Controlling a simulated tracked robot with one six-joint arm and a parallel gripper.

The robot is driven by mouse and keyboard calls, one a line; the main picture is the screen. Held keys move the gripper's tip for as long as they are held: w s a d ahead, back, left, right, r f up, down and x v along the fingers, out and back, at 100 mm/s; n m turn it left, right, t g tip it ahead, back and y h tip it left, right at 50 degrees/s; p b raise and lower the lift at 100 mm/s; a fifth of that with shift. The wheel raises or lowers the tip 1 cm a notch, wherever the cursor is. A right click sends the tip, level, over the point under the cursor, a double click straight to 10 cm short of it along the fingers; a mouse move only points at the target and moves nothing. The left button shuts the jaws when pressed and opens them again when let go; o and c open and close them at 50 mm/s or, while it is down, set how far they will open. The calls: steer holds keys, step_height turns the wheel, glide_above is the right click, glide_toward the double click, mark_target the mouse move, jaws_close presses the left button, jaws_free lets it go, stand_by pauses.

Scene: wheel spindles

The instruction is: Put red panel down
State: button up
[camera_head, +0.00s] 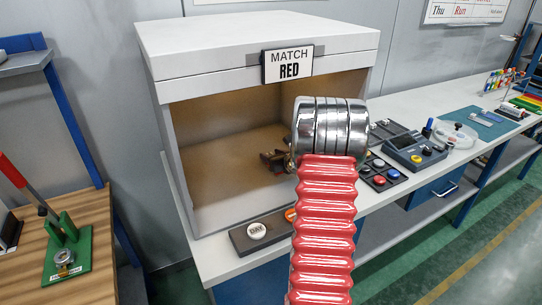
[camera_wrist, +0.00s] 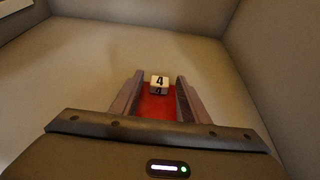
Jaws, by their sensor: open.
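The red panel (camera_wrist: 156,107) lies between the two fingers of my gripper (camera_wrist: 159,76) in the wrist view. A small pale block marked "4" (camera_wrist: 159,82) shows at the panel's far end. My gripper is open, with a finger on either side of the panel. I cannot tell whether either finger touches it. In the head view my gripper (camera_head: 272,158) is low inside the white booth (camera_head: 262,40), whose sign (camera_head: 289,65) reads "MATCH RED". My arm hides part of the booth's right side, and the panel is not clearly visible there.
The booth walls and roof close in around my gripper; its tan floor (camera_head: 225,185) is mostly bare. A button box (camera_head: 257,232) sits in front of the booth. Right of my arm, the bench holds coloured buttons (camera_head: 379,180) and a blue-grey device (camera_head: 415,148).

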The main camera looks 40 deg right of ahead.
steer(key=v, duration=1.1)
steer(key=shift+s+d, duration=0.1)
steer(key=shift+s, duration=0.1)
stand_by(0.6)
